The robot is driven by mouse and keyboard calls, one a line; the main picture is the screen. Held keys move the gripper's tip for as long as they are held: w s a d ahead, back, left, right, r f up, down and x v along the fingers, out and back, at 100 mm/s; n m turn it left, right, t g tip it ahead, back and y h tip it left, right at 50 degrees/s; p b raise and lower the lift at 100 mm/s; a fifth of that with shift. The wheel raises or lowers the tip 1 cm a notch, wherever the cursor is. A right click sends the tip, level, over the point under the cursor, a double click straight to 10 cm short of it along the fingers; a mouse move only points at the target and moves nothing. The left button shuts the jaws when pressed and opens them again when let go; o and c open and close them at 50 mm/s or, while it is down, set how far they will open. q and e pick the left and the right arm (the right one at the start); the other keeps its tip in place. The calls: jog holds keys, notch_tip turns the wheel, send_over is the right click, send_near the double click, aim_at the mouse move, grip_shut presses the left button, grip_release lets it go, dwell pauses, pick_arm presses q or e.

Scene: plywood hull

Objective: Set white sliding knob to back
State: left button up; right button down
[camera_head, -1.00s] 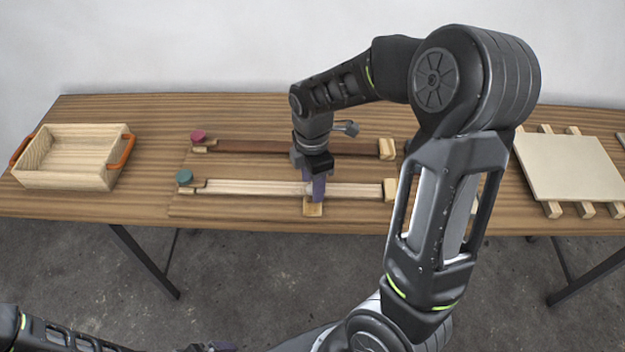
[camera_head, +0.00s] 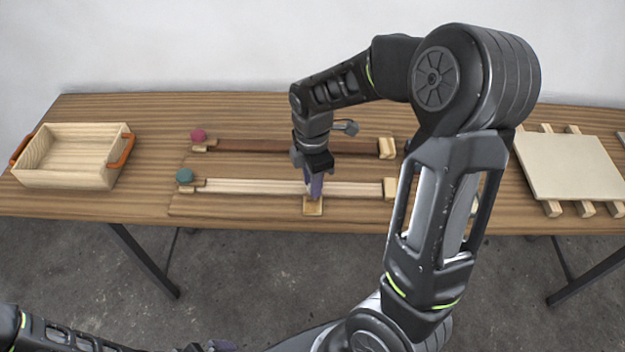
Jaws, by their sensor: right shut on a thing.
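My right gripper (camera_head: 315,187) points down over the middle of the pale front rail (camera_head: 250,187). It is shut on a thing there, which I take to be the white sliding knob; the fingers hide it. A small pale wooden block (camera_head: 313,207) shows just in front of the fingers, at the near side of the rail. My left gripper (camera_head: 212,346) is only partly in view at the bottom edge, below the table and empty floor around it; its jaws cannot be made out.
A teal knob (camera_head: 184,175) and a red knob (camera_head: 198,135) stand at the left ends of the front and brown back rails (camera_head: 290,146). A wooden tray (camera_head: 65,178) with orange handles is at left. A pale board (camera_head: 570,165) on slats is at right.

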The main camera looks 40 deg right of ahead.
aim_at(312, 207)
dwell(0.9)
jog(key=s+a, duration=0.2)
jog(key=shift+s, duration=0.3)
jog(key=shift+w+d, duration=0.1)
jog(key=shift+w, duration=0.05)
jog(key=c, duration=1.1)
grip_release()
jog(key=shift+c, duration=0.2)
notch_tip(312, 207, up, 8)
jog(key=b, duration=0.1)
jog(key=shift+f, duration=0.15)
